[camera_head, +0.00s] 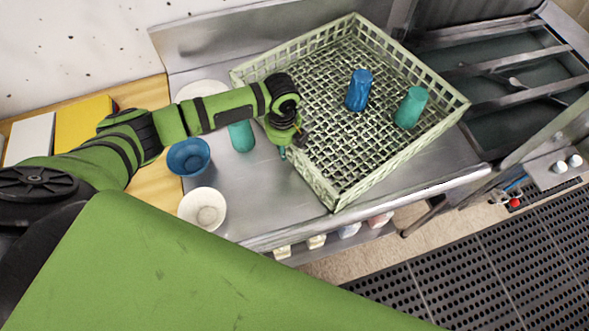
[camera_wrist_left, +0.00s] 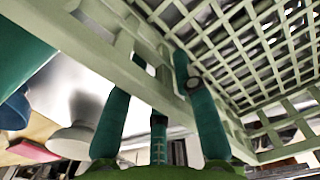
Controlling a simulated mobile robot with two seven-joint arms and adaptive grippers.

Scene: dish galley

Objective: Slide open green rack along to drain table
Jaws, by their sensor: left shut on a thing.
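The open green rack (camera_head: 337,203) is a pale green lattice crate on a steel counter (camera_head: 262,200). A blue cup (camera_head: 358,90) and a green cup (camera_head: 411,107) stand inside it. My left gripper (camera_head: 290,146) is at the rack's left wall, shut on it. In the left wrist view, the teal fingers of my left gripper (camera_wrist_left: 158,72) straddle the rack's wall (camera_wrist_left: 105,50), with the lattice floor beyond. I cannot tell which surface is the drain table. My right gripper is out of view.
A teal cup (camera_head: 241,135), a blue bowl (camera_head: 188,157) and a white bowl (camera_head: 202,209) stand left of the rack. A dark recessed basin with metal bars (camera_head: 505,62) lies to the right. A black perforated mat (camera_head: 480,270) covers the floor in front.

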